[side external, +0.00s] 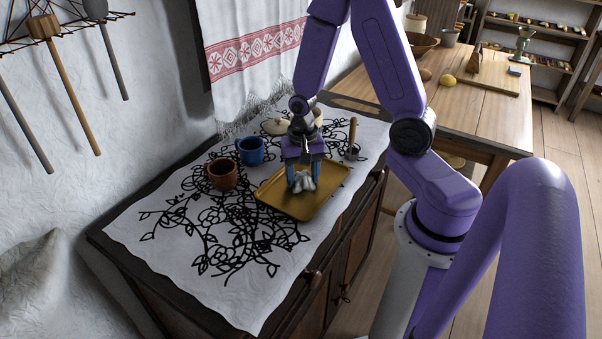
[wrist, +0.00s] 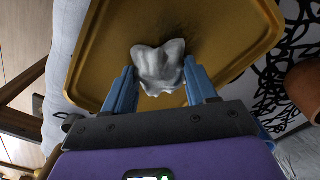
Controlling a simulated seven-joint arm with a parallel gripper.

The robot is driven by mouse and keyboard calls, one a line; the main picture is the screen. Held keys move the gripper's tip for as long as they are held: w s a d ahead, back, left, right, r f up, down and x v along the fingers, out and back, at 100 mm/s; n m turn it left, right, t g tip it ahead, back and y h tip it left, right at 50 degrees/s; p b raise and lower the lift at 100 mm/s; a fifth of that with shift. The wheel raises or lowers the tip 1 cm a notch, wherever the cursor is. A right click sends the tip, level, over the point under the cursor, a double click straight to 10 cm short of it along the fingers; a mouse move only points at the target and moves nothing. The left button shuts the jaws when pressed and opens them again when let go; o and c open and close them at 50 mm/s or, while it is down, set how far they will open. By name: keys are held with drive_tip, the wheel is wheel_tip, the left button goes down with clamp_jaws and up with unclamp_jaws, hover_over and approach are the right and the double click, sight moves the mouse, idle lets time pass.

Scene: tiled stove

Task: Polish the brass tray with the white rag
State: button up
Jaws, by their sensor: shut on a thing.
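The brass tray (side external: 325,203) lies flat on the patterned white cloth on the cabinet; its dull gold surface also fills the wrist view (wrist: 110,40). The white rag (side external: 302,183) is bunched up over the tray. In the wrist view the rag (wrist: 160,66) sits between the blue fingers. My gripper (side external: 302,180) points down over the tray and is shut on the rag. The rag looks low at the tray surface, but I cannot tell how firmly it touches. A darker smudged patch shows on the tray beyond the rag in the wrist view.
A brown cup (side external: 223,175) and a blue mug (side external: 251,151) stand left of the tray. A wooden-handled tool (side external: 352,140) stands behind it. The front left of the patterned cloth (side external: 200,290) is clear. A wooden table (side external: 470,95) is at the back right.

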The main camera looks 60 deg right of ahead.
sight(306, 192)
drive_tip(key=shift+s, duration=1.15)
drive_tip(key=shift+a, duration=1.15)
drive_tip(key=shift+w+d, duration=0.1)
drive_tip(key=shift+w, duration=1.7)
drive_tip(key=shift+s+r, duration=0.1)
drive_tip(key=shift+s, duration=1.7)
wheel_tip(306, 192, up, 8)
